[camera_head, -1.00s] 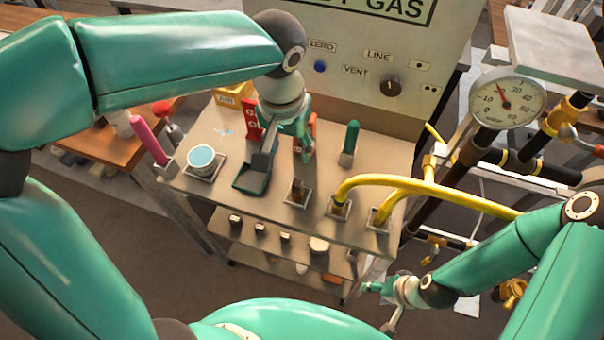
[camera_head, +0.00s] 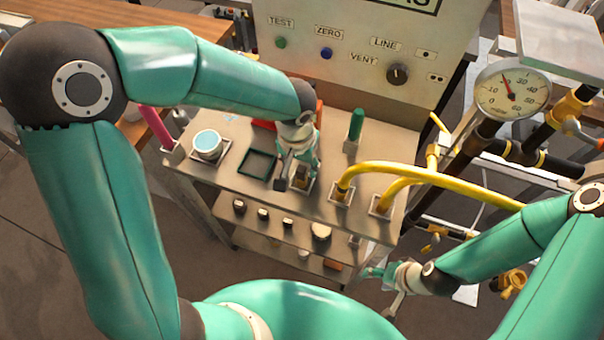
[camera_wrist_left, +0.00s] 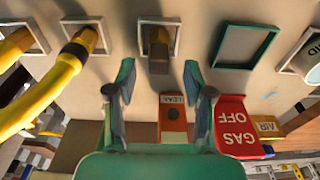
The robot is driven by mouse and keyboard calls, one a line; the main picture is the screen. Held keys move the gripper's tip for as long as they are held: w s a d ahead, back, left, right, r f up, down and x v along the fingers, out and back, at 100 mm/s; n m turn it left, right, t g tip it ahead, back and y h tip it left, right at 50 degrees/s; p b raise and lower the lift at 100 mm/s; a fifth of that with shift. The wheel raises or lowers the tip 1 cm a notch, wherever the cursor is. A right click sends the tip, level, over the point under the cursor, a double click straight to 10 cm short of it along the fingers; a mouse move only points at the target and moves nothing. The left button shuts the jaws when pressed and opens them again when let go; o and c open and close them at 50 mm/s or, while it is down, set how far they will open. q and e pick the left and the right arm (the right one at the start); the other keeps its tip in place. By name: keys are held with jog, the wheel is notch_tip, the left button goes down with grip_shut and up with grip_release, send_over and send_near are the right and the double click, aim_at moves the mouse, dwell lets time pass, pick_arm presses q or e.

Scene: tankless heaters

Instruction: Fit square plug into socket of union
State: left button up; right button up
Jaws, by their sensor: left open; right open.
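A brown plug-like piece (camera_wrist_left: 158,52) stands in a square holder in the left wrist view, seemingly the square plug. My left gripper (camera_wrist_left: 158,82) is open, with its two fingers either side of the line to that piece and apart from it. In the head view my left gripper (camera_head: 298,172) is over the bench and hides most of the piece. My right gripper (camera_head: 384,280) is open and empty, low in front of the bench's right end. I cannot tell which fitting is the union.
Yellow hoses (camera_head: 430,176) stand in holders right of the left gripper. A green-handled item (camera_head: 355,124), a square green tray (camera_head: 258,163) and a cup (camera_head: 207,143) are on the bench. A red GAS OFF tag (camera_wrist_left: 236,128) and an orange box (camera_wrist_left: 173,118) lie near the fingers.

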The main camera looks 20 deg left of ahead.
aim_at(301, 169)
pick_arm(q)
jog(key=f, duration=0.3)
jog(key=shift+w+f, duration=0.2)
jog(key=shift+f, duration=0.05)
grip_shut()
